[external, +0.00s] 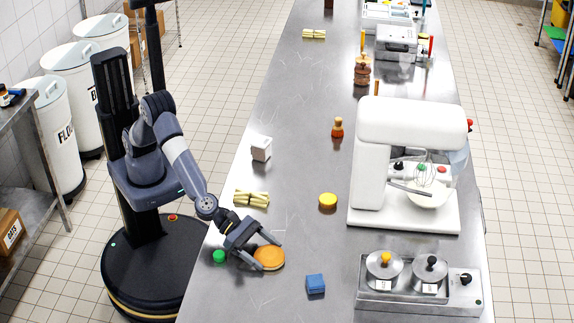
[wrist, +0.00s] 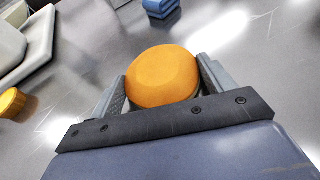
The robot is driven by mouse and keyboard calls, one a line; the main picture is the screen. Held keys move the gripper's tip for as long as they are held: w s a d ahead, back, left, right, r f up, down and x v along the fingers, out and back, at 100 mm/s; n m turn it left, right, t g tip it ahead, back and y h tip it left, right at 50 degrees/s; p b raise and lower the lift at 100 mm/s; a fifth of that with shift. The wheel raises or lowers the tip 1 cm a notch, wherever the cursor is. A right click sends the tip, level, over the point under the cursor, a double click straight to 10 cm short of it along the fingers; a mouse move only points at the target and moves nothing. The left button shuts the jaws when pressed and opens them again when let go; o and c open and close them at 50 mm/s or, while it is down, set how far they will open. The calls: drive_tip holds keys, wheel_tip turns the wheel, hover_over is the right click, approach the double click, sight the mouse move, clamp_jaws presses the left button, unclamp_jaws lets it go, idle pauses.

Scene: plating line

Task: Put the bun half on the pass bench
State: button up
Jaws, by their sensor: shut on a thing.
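The bun half (external: 269,258) is round and orange-brown with a paler edge below. It is at the near left part of the steel pass bench (external: 300,170). My gripper (external: 264,256) is shut on it, one finger on each side. In the wrist view the bun half (wrist: 162,76) sits between the two fingers of my gripper (wrist: 160,88). I cannot tell whether its underside touches the bench.
A green item (external: 219,256) lies close left of my gripper, and a blue block (external: 315,284) lies to the right. A yellow disc (external: 328,200), bundled pale sticks (external: 252,198) and a white mixer (external: 405,165) stand farther back. Bare steel lies between them.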

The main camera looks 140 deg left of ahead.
drive_tip(key=shift+f, duration=0.15)
drive_tip(key=o, duration=0.9)
drive_tip(key=shift+o, duration=0.2)
drive_tip(key=shift+r, duration=0.35)
drive_tip(key=b+v, duration=0.1)
drive_tip(key=v, duration=1.1)
